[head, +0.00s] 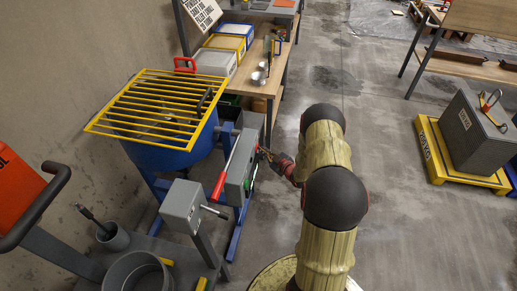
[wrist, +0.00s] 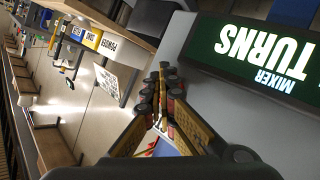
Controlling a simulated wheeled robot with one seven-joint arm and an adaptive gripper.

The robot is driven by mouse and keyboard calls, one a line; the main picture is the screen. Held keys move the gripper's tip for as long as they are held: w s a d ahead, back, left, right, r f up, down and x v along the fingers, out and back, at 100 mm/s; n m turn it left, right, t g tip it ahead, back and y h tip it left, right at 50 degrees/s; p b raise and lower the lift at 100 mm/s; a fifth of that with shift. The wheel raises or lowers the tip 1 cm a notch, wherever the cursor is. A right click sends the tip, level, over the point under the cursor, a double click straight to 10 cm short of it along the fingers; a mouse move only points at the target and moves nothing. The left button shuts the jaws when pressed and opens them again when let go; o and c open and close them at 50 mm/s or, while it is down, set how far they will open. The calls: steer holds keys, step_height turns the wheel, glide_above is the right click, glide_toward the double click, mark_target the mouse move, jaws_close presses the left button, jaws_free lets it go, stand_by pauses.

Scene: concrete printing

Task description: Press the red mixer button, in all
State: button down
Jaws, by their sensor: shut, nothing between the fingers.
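The mixer is a blue drum (head: 170,155) under a yellow grate (head: 155,108). A grey control box (head: 240,168) stands at its right side. My gripper (head: 264,153) is right at the box's right face; I cannot tell whether it touches. In the wrist view my gripper (wrist: 162,88) has its fingers together with nothing between them. Beside them on the box is a lit green sign (wrist: 262,55) that reads "MIXER TURNS", upside down. I cannot make out the red button; the gripper or the angle hides it.
A red-handled lever (head: 219,186) sticks out at the box's left. A smaller grey box (head: 182,205) on a post stands in front. A workbench (head: 262,80) with bins is behind. A yellow scale (head: 437,160) bearing a grey block (head: 470,135) is at right. Floor between is clear.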

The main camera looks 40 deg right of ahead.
steer(key=shift+s+d, duration=0.6)
steer(key=shift+s, duration=0.05)
steer(key=shift+s+d, duration=1.6)
steer(key=shift+s, duration=0.3)
